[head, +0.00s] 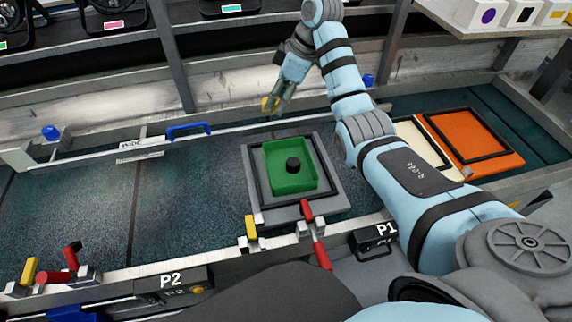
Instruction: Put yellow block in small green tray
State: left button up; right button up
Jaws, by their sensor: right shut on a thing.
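The small green tray (272,180) lies on a grey square plate with a black frame, at the middle of the work surface. A round black piece (292,164) stands in it. My right gripper (273,104) is shut on the yellow block (267,104), above and slightly left of the tray in the picture, at its far side. The fingers hide part of the block. The block is clear of the tray. My left gripper is not in view.
A cream tray (408,124) and an orange tray (484,142) lie to the right, partly behind my right arm. A rail with a blue handle (188,130) runs behind the green tray. Red and yellow clamps (307,211) line the front edge. The dark surface at left is clear.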

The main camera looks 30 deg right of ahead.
jog(key=b, duration=0.2)
send_over(275, 160)
jog(key=d, duration=0.1)
notch_tip(275, 160, down, 10)
jog(key=f, duration=0.3)
jog(key=f+b, duration=0.1)
jog(key=f, duration=0.2)
jog(key=s+f+b, duration=0.1)
jog(key=f, duration=0.2)
jog(key=shift+d+f, duration=0.1)
jog(key=shift+f, duration=0.1)
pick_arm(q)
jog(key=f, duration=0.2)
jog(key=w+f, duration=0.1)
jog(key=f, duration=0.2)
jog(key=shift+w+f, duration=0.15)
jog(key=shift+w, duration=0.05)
pick_arm(e)
jog(key=shift+r, duration=0.1)
jog(key=o, duration=0.8)
pick_arm(q)
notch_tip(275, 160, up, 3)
jog(key=p, duration=0.3)
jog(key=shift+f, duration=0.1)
pick_arm(e)
jog(key=v, duration=1.2)
